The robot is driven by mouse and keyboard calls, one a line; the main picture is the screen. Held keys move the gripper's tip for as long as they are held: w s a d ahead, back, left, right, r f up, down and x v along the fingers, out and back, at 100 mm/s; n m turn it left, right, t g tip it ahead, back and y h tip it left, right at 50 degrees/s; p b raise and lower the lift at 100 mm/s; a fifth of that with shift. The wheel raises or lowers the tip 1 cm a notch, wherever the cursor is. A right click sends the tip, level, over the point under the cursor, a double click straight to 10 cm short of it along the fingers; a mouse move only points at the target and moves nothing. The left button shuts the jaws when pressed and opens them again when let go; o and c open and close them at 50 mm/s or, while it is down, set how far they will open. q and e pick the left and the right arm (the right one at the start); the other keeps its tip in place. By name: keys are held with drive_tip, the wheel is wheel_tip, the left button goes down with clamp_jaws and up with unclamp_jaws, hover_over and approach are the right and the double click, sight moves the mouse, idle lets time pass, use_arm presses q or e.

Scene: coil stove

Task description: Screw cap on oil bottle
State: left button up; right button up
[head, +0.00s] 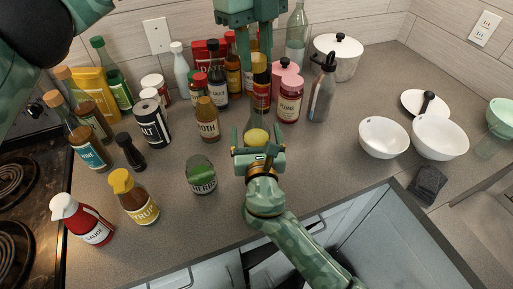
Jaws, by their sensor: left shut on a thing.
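My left gripper (257,58) hangs down from the top of the head view, fingers pointing down over the counter. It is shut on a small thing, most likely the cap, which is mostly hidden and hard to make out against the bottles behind. Below it stands a clear bottle with yellow liquid low in it, which looks like the oil bottle (257,137). My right gripper (257,139) comes up from the bottom, with its fingers on either side of this bottle. Small gaps seem to show between fingers and glass. The bottle's neck is hard to separate from the background.
Many bottles and jars crowd the counter (335,165) behind and to the left, including a green-lidded jar (201,175) and a pink-lidded jar (290,98). A grey bottle (322,90) and white bowls (384,138) stand right. The sink (385,235) is in front.

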sight(257, 96)
drive_tip(key=c, duration=1.5)
use_arm(q)
drive_tip(key=shift+f, duration=2.45)
use_arm(e)
drive_tip(key=shift+o, duration=0.2)
use_arm(q)
drive_tip(key=shift+f, duration=0.1)
drive_tip(key=shift+f, duration=0.8)
drive_tip(key=shift+f, duration=0.6)
